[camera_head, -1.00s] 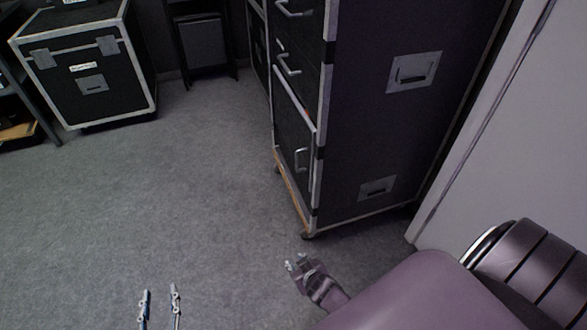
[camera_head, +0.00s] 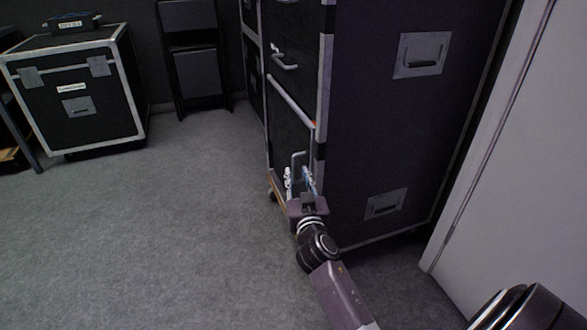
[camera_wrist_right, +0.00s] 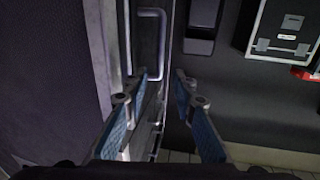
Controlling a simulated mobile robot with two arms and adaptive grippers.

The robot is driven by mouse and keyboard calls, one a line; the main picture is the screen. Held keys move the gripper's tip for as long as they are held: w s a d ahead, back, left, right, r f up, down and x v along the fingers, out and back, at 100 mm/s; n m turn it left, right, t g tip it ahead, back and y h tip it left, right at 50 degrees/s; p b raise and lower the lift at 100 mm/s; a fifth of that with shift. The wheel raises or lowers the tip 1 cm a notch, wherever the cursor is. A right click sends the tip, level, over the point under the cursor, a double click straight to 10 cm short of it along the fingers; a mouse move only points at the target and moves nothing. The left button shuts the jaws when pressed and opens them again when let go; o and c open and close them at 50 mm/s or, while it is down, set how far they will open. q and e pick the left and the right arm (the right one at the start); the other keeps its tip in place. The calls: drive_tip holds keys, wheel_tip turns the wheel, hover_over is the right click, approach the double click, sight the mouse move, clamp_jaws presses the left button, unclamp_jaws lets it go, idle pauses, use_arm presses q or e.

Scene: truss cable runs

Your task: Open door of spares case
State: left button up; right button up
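A tall black case (camera_head: 372,130) with silver edging stands at the right in the head view; no label naming it as the spares case is readable. Its low door (camera_head: 288,128) looks shut and carries a silver bar handle (camera_head: 294,160). My right gripper (camera_head: 300,178) is at the handle's lower part, fingers open. In the right wrist view the handle (camera_wrist_right: 163,45) stands just beyond the open fingertips (camera_wrist_right: 162,78), its long bar lined up between them. I cannot tell whether a finger touches it. My left gripper is not in view.
Drawers with a handle (camera_head: 284,62) sit above the door. A pale wall panel (camera_head: 510,150) is close on the right. Grey floor (camera_head: 160,220) left of the case is clear.

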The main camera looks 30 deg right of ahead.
sight(294, 163)
drive_tip(key=b+x, duration=0.1)
drive_tip(key=x, duration=0.6)
drive_tip(key=shift+w+d, duration=0.1)
clamp_jaws()
drive_tip(key=shift+f, duration=0.1)
